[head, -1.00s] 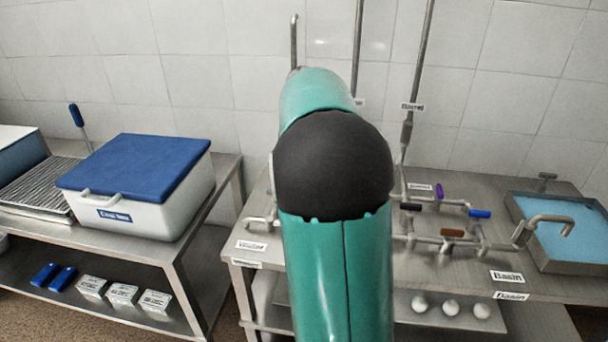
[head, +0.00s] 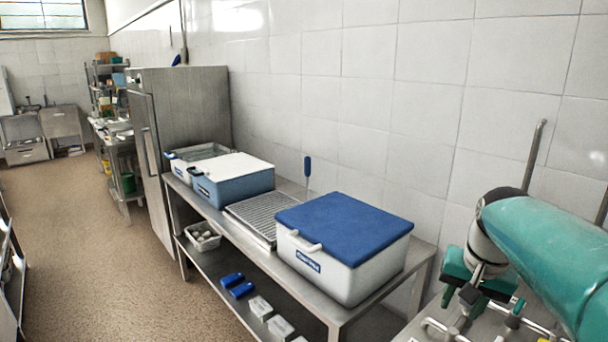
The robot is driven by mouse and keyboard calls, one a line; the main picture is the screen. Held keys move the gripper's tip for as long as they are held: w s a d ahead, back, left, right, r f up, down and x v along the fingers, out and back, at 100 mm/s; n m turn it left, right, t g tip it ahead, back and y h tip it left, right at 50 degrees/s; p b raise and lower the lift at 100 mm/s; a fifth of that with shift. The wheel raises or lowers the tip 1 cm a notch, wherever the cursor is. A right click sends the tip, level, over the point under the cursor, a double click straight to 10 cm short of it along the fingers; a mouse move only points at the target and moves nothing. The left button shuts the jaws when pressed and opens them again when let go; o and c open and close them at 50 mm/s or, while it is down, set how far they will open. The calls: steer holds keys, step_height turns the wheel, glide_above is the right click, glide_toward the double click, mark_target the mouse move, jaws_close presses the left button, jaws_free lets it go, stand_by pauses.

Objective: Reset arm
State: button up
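My teal and black arm comes in from the right edge of the head view. My gripper (head: 468,295) is at its lower end, pointing down over the metal bench with pipes at the lower right. The fingers are small and overlap with the pipes behind them, so I cannot tell whether they are open or shut. I see no object clearly held.
A steel table holds a white box with a blue lid (head: 345,262), a ribbed drain tray (head: 262,218), a blue box with a white lid (head: 235,184) and a perforated basket (head: 198,152). A steel cabinet (head: 185,110) stands behind. The floor (head: 120,260) at left is clear.

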steer(key=s+a+f+n+t, duration=0.3)
steer(key=s+a+n, duration=0.3)
steer(key=s+a, duration=0.6)
steer(key=a+f, duration=0.1)
steer(key=a, duration=0.2)
steer(key=shift+a, duration=0.2)
steer(key=shift+s+d, duration=0.15)
steer(key=shift+d, duration=0.1)
